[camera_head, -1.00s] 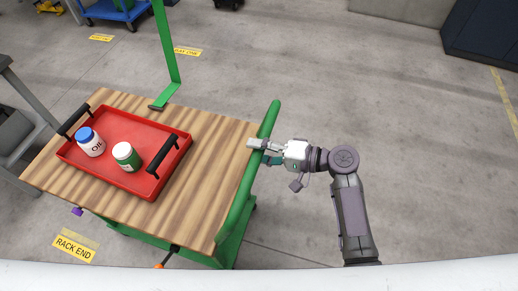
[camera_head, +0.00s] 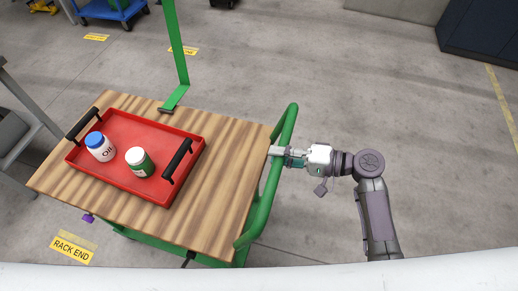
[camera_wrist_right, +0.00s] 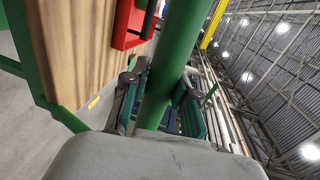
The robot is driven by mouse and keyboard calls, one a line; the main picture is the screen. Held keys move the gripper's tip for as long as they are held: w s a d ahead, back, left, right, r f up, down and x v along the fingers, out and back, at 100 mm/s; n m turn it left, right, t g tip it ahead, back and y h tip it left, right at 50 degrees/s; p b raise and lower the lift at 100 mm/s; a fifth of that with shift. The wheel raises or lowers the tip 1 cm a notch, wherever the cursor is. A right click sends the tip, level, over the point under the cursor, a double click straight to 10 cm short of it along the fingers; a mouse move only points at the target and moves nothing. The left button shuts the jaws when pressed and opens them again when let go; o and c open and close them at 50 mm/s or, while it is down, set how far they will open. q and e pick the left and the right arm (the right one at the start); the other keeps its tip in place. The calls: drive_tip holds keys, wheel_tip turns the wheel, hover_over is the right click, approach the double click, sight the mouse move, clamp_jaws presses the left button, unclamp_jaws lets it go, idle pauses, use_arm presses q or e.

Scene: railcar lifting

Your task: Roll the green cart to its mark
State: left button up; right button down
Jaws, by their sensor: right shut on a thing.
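The green cart has a wooden top (camera_head: 215,190) and a green push handle (camera_head: 262,205) along its right side. My right gripper (camera_head: 281,152) is shut on the green handle. In the right wrist view the handle tube (camera_wrist_right: 172,70) runs between the two fingers of the gripper (camera_wrist_right: 158,105). A yellow floor mark reading RACK END (camera_head: 72,251) lies at the lower left, just off the cart's near left side. My left gripper is not in view.
A red tray (camera_head: 150,186) with black handles sits on the cart, holding a blue-capped OIL bottle (camera_head: 101,150) and a green-and-white jar (camera_head: 140,165). A green post (camera_head: 178,55) rises at the cart's far edge. A grey structure (camera_head: 18,130) stands close on the left. Floor to the right is clear.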

drive_tip(key=v, duration=0.3)
drive_tip(key=shift+s+d+f, duration=0.15)
drive_tip(key=shift+d+f, duration=0.15)
drive_tip(key=shift+f, duration=0.05)
drive_tip(key=c, duration=0.9)
unclamp_jaws()
drive_tip(key=shift+w+a, duration=0.2)
drive_tip(key=shift+a, duration=0.1)
drive_tip(key=shift+d, duration=0.1)
drive_tip(key=shift+s, duration=0.1)
drive_tip(key=v, duration=1.2)
drive_tip(key=shift+d+f, duration=0.1)
drive_tip(key=shift+f, duration=0.15)
